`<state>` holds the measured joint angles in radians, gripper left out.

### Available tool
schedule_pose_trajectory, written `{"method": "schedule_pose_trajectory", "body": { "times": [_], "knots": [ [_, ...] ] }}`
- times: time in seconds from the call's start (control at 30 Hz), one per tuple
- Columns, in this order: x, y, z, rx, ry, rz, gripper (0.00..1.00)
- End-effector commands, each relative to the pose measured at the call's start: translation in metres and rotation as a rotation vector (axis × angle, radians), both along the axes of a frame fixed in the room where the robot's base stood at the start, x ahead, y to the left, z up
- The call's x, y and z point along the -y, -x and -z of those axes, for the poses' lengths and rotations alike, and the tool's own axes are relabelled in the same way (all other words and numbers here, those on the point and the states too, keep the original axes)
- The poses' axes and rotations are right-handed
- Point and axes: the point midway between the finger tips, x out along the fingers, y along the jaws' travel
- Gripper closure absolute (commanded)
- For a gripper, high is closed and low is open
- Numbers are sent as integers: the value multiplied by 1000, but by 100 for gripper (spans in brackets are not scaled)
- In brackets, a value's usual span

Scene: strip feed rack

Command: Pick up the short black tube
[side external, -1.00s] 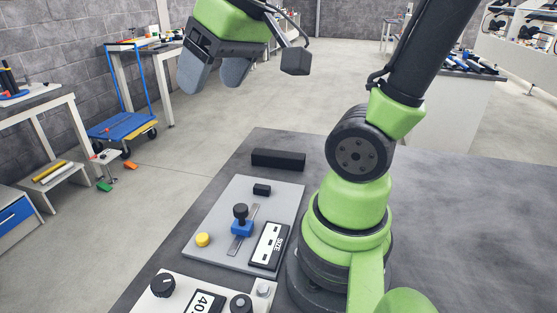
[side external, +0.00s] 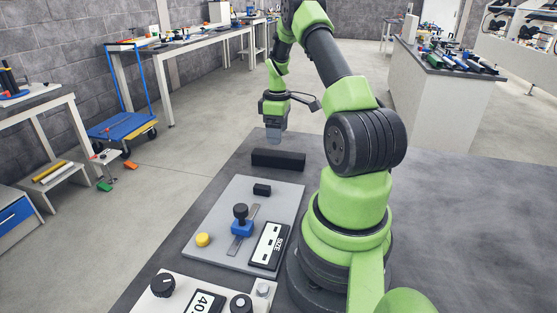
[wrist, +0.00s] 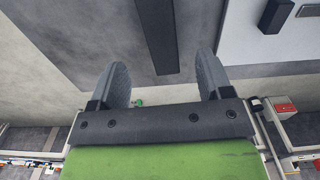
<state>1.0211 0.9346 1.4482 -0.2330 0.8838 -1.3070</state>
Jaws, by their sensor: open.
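I see no piece that I can surely name the short black tube. A long black square-edged bar (side external: 278,159) lies on the dark grey table, just beyond the grey plate. It also shows in the wrist view (wrist: 157,35), ahead of and between my fingers. Dark tubes stand in a blue holder (side external: 14,95) on the left bench, and several tubes in black, blue and green (side external: 462,62) lie on the far right bench. My gripper (side external: 273,138) is above the table's far edge, behind the bar. Its two fingers (wrist: 160,75) are spread, with nothing between them.
The grey plate (side external: 200,244) carries a small black block (side external: 262,190), a blue slider with a black knob (side external: 241,222), a yellow button (side external: 203,240) and a SIZE panel (side external: 270,245). A knob panel (side external: 180,300) is nearer. The table right of my base is clear.

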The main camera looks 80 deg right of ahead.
Motion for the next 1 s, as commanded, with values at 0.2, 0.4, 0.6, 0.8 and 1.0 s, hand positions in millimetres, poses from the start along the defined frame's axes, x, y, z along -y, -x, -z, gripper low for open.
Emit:
{"method": "schedule_pose_trajectory", "body": {
  "times": [0.2,0.4,0.6,0.8,1.0],
  "knots": [
    [-1,0,29,-1,-3,1,28],
    [-1,2,49,-2,-3,1,28],
    [-1,3,78,1,-1,2,28],
    [0,3,84,3,3,2,28],
    [0,3,83,2,2,2,48]
  ]
}}
